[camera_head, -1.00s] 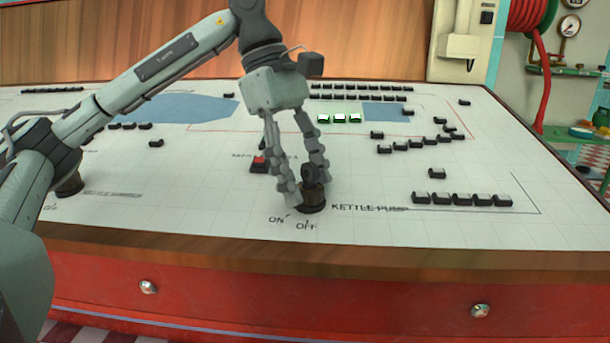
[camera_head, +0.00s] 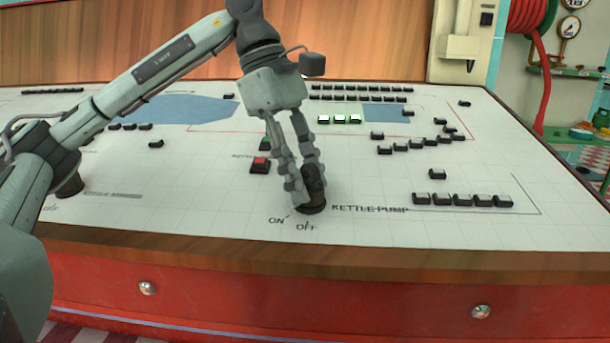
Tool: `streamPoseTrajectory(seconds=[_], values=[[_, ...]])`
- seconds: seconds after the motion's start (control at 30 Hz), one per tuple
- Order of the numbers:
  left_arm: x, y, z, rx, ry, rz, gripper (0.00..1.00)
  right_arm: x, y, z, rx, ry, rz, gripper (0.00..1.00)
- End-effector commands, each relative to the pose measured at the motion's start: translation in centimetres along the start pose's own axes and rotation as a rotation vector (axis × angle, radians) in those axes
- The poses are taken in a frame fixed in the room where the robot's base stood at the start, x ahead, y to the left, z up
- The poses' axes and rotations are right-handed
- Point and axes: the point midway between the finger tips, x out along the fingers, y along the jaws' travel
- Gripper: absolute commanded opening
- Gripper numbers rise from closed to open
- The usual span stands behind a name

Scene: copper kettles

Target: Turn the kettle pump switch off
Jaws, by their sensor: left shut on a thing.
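The kettle pump switch (camera_head: 314,206) is a dark round knob on the white panel (camera_head: 230,212), beside the printed words KETTLE PUMP. The labels ON and OFF are printed just in front of it, ON to the left. My left gripper (camera_head: 304,191) reaches down from above with its fingers shut on the knob, one on each side. The fingers hide part of the knob, and I cannot tell for certain which label it points to. My right gripper is not in view.
A red-topped button (camera_head: 260,165) stands close to the left of my fingers. Another dark knob (camera_head: 69,185) is at the far left. Rows of small black blocks (camera_head: 462,200) lie to the right. The panel's wooden front edge (camera_head: 350,256) is clear.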

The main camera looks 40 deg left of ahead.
Motion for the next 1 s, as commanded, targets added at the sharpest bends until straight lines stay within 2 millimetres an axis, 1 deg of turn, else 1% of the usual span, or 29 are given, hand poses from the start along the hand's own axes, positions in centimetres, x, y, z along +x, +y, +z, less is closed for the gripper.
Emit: streamPoseTrajectory(seconds=[0.6, 0.8, 1.0], values=[[0.0, -0.2, 0.0, -0.268, 0.0, 0.112, 0.05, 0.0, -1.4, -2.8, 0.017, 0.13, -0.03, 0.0], [0.0, -0.3, 0.1, -0.361, -0.001, 0.151, 0.05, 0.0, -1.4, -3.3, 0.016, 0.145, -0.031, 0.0], [0.0, -0.4, 0.1, -0.452, -0.001, 0.189, 0.05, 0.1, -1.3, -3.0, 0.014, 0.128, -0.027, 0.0]])
